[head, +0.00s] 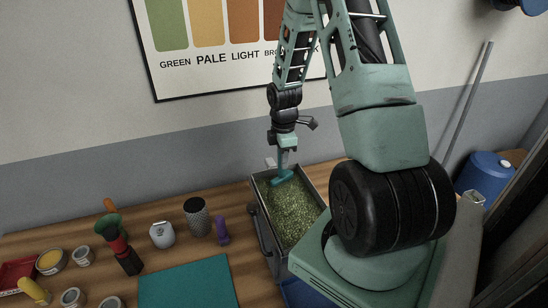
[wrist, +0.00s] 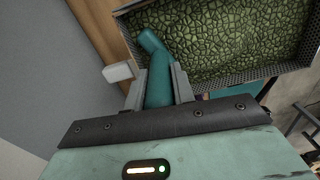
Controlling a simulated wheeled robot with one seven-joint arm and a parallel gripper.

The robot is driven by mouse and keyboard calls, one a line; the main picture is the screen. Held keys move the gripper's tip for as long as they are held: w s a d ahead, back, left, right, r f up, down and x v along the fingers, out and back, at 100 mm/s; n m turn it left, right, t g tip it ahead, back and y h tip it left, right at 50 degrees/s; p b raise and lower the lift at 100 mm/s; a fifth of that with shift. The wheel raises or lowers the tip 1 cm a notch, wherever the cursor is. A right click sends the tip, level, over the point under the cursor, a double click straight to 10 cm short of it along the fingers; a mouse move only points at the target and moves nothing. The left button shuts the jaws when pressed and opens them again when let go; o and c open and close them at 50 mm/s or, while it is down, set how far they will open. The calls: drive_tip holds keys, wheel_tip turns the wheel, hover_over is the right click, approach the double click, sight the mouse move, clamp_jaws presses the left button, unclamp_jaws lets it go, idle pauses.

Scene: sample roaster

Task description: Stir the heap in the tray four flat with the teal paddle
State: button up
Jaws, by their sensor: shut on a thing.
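The tray (head: 258,197) is a dark metal box on the wooden counter, filled with a greenish heap (head: 296,212) of beans. My gripper (head: 283,153) is above the tray's far left end, pointing down. It is shut on the teal paddle (head: 283,177), whose head is at the heap's far end in the head view. In the wrist view my gripper (wrist: 158,88) has its two fingers around the teal paddle's handle (wrist: 158,75). The heap (wrist: 215,35) looks broad and fairly even there. I cannot tell how deep the paddle head sits in it.
A teal mat (head: 187,285) lies front left of the tray. A purple object (head: 221,228), a dark cylinder (head: 197,217) and a white canister (head: 163,235) stand left of the tray. Several small tins and tools crowd the far left. A wall poster (head: 230,45) hangs behind.

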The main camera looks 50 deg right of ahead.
drive_tip(key=shift+s+d, duration=0.3)
drive_tip(key=shift+d, duration=0.2)
drive_tip(key=shift+s+d, duration=0.25)
drive_tip(key=shift+d, duration=0.2)
drive_tip(key=shift+a, duration=0.1)
drive_tip(key=w+a, duration=0.3)
drive_tip(key=a, duration=0.2)
drive_tip(key=shift+w, duration=0.15)
drive_tip(key=shift+a, duration=0.1)
drive_tip(key=shift+s+d+p, duration=0.35)
drive_tip(key=shift+s+d, duration=0.2)
drive_tip(key=shift+d, duration=0.35)
drive_tip(key=shift+s+d+p, duration=0.4)
drive_tip(key=shift+s+d, duration=0.15)
drive_tip(key=shift+d, duration=0.35)
drive_tip(key=shift+s+d+p, duration=0.35)
drive_tip(key=shift+s+d, duration=0.2)
drive_tip(key=shift+d, duration=0.35)
